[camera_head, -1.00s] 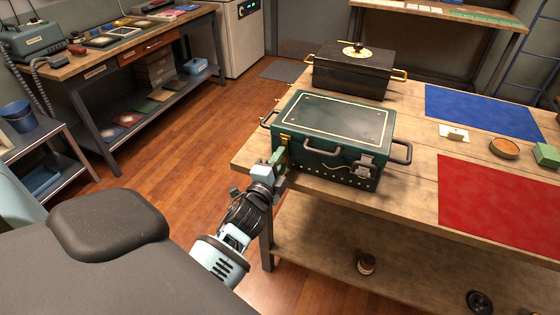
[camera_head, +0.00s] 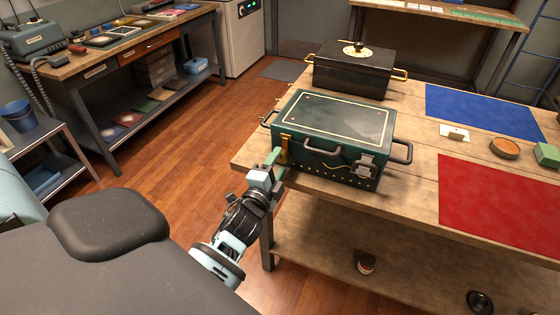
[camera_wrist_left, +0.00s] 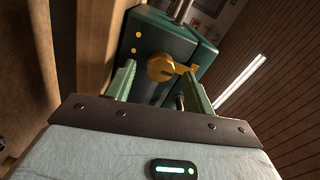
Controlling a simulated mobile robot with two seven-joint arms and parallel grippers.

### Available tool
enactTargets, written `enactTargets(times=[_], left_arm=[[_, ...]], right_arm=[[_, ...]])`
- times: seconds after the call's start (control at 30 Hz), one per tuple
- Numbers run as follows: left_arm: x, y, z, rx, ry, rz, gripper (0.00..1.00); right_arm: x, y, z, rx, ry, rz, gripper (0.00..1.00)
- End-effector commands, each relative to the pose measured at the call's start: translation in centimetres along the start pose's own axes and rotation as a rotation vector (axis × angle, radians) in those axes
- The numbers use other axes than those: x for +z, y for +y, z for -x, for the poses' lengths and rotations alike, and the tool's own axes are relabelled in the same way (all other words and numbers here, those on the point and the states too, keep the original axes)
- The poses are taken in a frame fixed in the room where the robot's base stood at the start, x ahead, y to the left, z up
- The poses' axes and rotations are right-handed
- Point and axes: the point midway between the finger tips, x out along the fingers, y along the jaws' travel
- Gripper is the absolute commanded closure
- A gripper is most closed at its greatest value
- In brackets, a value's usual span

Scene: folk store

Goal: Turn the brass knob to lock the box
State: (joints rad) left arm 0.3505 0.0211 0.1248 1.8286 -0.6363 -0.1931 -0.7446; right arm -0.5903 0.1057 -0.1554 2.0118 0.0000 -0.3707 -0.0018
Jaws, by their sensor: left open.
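The dark green box (camera_head: 333,120) stands closed on the wooden table, with black handles and a grey latch (camera_head: 365,165) on its front. A brass piece (camera_head: 285,149) shows at the left end of its front. In the left wrist view the brass knob (camera_wrist_left: 160,68) is round, with a short arm pointing right, on the green box face (camera_wrist_left: 150,35). My left gripper (camera_head: 275,160) is at this front left corner. Its green fingers (camera_wrist_left: 160,88) are open on either side below the knob, apparently apart from it. My right gripper is not in view.
A black box (camera_head: 352,72) with brass handles stands behind the green box. A blue mat (camera_head: 480,108), a red mat (camera_head: 500,200), a round dish (camera_head: 504,148) and a green block (camera_head: 546,155) lie to the right. The floor to the left is clear.

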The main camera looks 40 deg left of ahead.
Motion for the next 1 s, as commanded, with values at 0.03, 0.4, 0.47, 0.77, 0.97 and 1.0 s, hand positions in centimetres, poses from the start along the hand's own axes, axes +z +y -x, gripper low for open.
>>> enactTargets(times=[0.03, 0.4, 0.47, 0.77, 0.97, 1.0], left_arm=[[0.0, 0.1, 0.9, 0.003, 0.0, 0.0, 0.46], [0.0, 0.1, 5.5, 0.001, -0.001, 0.0, 0.46], [0.0, 0.0, 5.8, 0.0, 0.0, 0.0, 0.46], [0.0, 0.0, 5.9, 0.0, 0.0, 0.0, 0.46], [0.0, 0.0, 5.9, 0.0, 0.0, 0.0, 0.46], [0.0, 0.0, 5.9, 0.0, 0.0, 0.0, 0.46]], right_arm=[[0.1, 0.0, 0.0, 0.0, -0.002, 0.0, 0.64], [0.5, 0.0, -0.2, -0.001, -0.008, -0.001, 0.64], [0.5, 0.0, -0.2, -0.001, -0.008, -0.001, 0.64], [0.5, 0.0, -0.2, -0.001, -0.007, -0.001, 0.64], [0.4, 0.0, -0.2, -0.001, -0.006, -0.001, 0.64], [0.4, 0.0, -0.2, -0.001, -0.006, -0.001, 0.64]])
